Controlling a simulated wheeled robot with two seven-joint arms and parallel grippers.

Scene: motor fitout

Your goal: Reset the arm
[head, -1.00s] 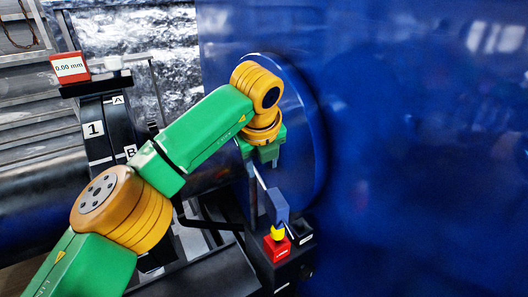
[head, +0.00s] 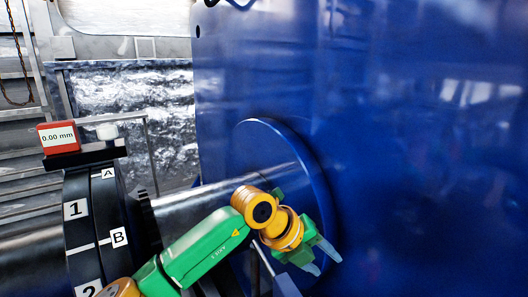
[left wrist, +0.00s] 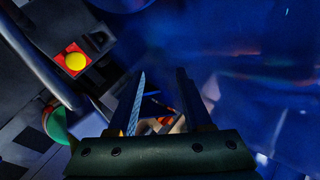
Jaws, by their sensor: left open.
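My left arm comes in from the bottom left in the head view, green with orange joints. My left gripper (head: 326,258) is open and empty in front of the blue housing, low beside the round blue flange (head: 262,140). In the left wrist view its two fingers (left wrist: 162,100) stand apart with nothing between them. My right gripper is not in view.
A black coupling (head: 88,225) marked 1, 2, A and B sits on a steel shaft (head: 190,207). A red gauge (head: 58,138) reads 0.00 mm. The big blue housing (head: 420,150) fills the right. A yellow button on a red base (left wrist: 75,61) shows in the wrist view.

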